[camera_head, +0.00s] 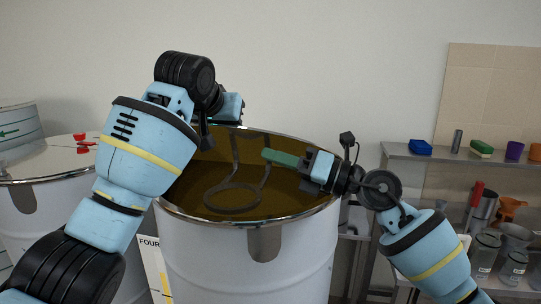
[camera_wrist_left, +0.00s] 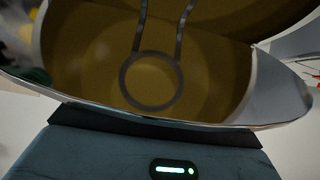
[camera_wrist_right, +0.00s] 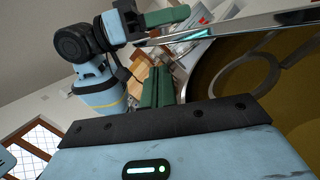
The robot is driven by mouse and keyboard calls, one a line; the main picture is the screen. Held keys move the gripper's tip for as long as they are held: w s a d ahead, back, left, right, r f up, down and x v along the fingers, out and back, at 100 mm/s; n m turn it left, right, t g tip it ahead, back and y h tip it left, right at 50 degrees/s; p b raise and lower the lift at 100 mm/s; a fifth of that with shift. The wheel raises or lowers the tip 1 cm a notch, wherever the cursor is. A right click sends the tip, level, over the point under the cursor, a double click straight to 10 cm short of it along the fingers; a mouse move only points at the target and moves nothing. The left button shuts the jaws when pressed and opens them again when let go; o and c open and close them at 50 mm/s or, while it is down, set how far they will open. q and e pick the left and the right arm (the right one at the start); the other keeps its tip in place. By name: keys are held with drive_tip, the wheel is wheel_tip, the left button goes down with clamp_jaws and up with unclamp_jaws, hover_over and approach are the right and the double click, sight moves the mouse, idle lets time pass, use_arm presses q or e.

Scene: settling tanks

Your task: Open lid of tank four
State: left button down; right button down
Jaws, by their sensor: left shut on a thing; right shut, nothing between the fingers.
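Tank four (camera_head: 210,240) is a white drum with a steel rim and a label reading "FOUR". Its brown inside shows, with a dark ring (camera_head: 231,198) on two bars. A thin shiny metal edge, which looks like the lid (camera_wrist_right: 240,26), crosses above the opening in the right wrist view. My left gripper (camera_head: 234,107) is at the tank's far side, partly behind my arm. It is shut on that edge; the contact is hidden. My right gripper (camera_head: 272,156) is shut and empty, its green fingers over the opening from the right.
A neighbouring tank (camera_head: 45,165) with a steel top and red fittings stands at the left. A grey shelf (camera_head: 400,152) with sponges, cups and jars stands at the right.

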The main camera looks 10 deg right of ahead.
sight(246, 135)
drive_tip(key=x, duration=0.8)
drive_tip(key=shift+r, duration=0.15)
use_arm(q)
drive_tip(key=shift+d+f, duration=0.1)
drive_tip(key=shift+d, duration=0.05)
use_arm(e)
drive_tip(key=shift+w+d+r, duration=0.35)
drive_tip(key=shift+w+r, duration=0.15)
drive_tip(key=shift+r, duration=0.25)
use_arm(q)
drive_tip(key=c, duration=1)
unclamp_jaws()
use_arm(e)
drive_tip(key=shift+r, duration=0.1)
use_arm(q)
drive_tip(key=shift+s, duration=0.25)
use_arm(e)
drive_tip(key=shift+d, duration=0.1)
drive_tip(key=shift+s+a, duration=0.1)
drive_tip(key=shift+a, duration=0.15)
use_arm(q)
drive_tip(key=v, duration=1.2)
drive_tip(key=shift+w, duration=0.25)
use_arm(e)
drive_tip(key=shift+f, duration=0.25)
